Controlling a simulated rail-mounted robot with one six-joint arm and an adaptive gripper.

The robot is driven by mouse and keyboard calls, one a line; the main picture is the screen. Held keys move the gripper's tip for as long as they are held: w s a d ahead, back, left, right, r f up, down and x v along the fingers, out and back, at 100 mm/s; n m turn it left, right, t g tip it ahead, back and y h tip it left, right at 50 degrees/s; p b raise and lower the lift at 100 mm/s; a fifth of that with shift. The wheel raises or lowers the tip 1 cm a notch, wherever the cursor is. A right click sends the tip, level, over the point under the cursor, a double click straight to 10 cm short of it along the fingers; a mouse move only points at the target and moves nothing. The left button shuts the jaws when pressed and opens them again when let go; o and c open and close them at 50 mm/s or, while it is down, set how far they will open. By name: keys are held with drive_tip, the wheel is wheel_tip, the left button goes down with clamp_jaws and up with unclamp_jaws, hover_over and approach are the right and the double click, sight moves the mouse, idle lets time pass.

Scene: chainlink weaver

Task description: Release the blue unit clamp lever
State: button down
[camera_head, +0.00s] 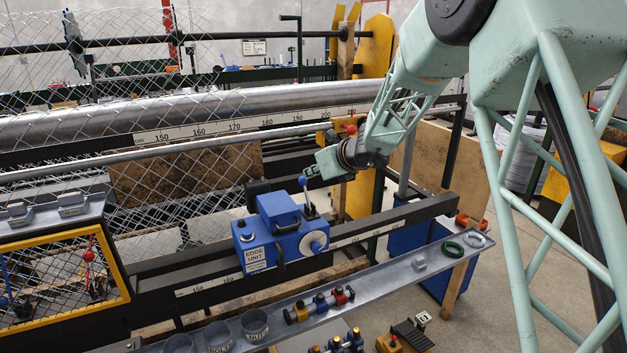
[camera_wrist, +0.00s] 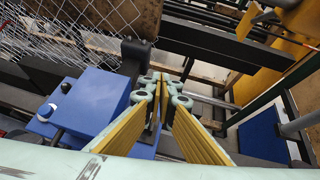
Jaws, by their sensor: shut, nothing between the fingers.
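The blue unit (camera_head: 262,250), labelled "EDGE UNIT", sits on the dark rail in the middle of the head view. Its lever (camera_head: 303,181) stands up from the top right, with a blue ball knob and a dark stem. My gripper (camera_head: 309,172) is right by the knob. I cannot tell whether they touch. In the wrist view the blue unit (camera_wrist: 88,105) lies to the left of and below my gripper (camera_wrist: 161,82). The fingers there are together with nothing seen between them. The lever is not clearly seen in the wrist view and may be hidden by the fingers.
Chain-link mesh (camera_head: 210,175) and a long scale bar (camera_head: 205,128) run behind the unit. A yellow-framed panel (camera_head: 65,285) with a red-knobbed lever is at left.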

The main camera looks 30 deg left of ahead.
drive_tip(key=shift+w+a+f, duration=0.2)
drive_tip(key=shift+w+a, duration=0.7)
drive_tip(key=shift+a, duration=0.3)
drive_tip(key=shift+d, duration=0.1)
drive_tip(key=d+r+p, duration=0.1)
drive_tip(key=d+r, duration=0.2)
drive_tip(key=r, duration=0.9)
drive_tip(key=shift+s+d+r+p, duration=0.2)
drive_tip(key=shift+s+r+p, duration=0.05)
drive_tip(key=shift+s+p, duration=0.1)
idle(0.4)
